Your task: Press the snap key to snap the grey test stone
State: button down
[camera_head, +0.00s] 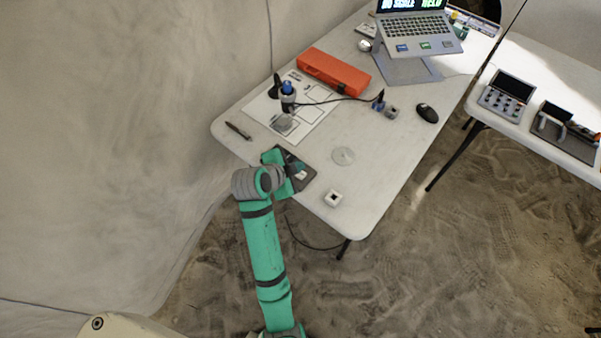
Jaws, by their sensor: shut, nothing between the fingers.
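A small white block (333,198) with a dark spot on top sits near the table's front edge; it looks like the snap key, though its markings are too small to read. A grey stone (284,123) lies on a white printed sheet (316,113), just below a small upright camera-like device (288,96) with a blue top. My gripper (303,173) is shut and empty over the front left part of the table, left of and slightly behind the white block, apart from it. My wrist partly hides the fingers, and their height above the table is unclear.
The white table (385,160) also holds an orange case (333,72), a pen (238,131), a clear disc (343,156), a black mouse (427,113), small blue and grey parts with a cable, and a laptop (416,28). A second table with devices stands right.

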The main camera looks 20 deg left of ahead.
aim_at(298, 176)
jog(key=shift+r, duration=1.7)
